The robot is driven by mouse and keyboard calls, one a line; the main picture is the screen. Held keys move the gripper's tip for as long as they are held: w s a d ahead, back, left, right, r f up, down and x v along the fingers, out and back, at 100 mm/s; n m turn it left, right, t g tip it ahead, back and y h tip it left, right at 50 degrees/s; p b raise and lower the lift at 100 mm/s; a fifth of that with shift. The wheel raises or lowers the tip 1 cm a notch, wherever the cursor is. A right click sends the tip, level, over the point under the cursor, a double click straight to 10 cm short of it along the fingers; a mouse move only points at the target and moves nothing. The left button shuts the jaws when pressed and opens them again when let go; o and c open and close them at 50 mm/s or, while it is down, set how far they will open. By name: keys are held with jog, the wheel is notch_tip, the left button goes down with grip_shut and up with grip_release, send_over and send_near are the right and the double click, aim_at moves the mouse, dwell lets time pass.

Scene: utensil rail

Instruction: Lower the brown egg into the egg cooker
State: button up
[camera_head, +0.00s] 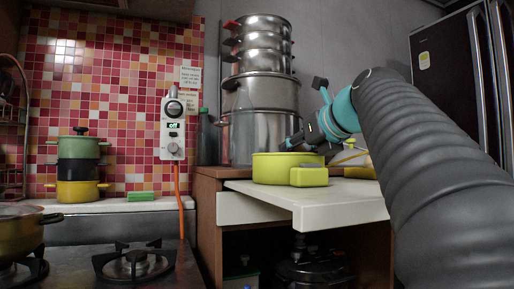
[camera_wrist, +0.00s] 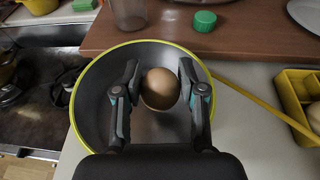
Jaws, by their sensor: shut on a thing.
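The egg cooker is a round lime-green pot (camera_head: 272,168) with a grey inside, standing on the white counter; its rim (camera_wrist: 78,88) also shows in the wrist view. My gripper (camera_wrist: 160,90) is shut on the brown egg (camera_wrist: 160,92), one finger on each side. In the wrist view the egg lies over the pot's open inside, right of its middle. In the head view my gripper (camera_head: 293,143) is just above the pot's rim. The egg cannot be made out there, so its height above the pot's floor is unclear.
A yellow holder (camera_wrist: 287,92) with a pale egg (camera_wrist: 314,115) stands right of the pot. A green cap (camera_wrist: 205,21) and a clear container (camera_wrist: 128,12) are behind. Stacked steel pots (camera_head: 262,95) stand at the back.

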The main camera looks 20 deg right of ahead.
jog(key=shift+f+b, duration=0.55)
jog(key=shift+f, duration=0.25)
dwell(0.4)
jog(key=o, duration=0.8)
jog(key=shift+c, duration=0.2)
jog(key=shift+s, duration=0.1)
jog(key=v, duration=1.1)
jog(key=shift+s+r, duration=0.25)
jog(key=shift+s, duration=0.1)
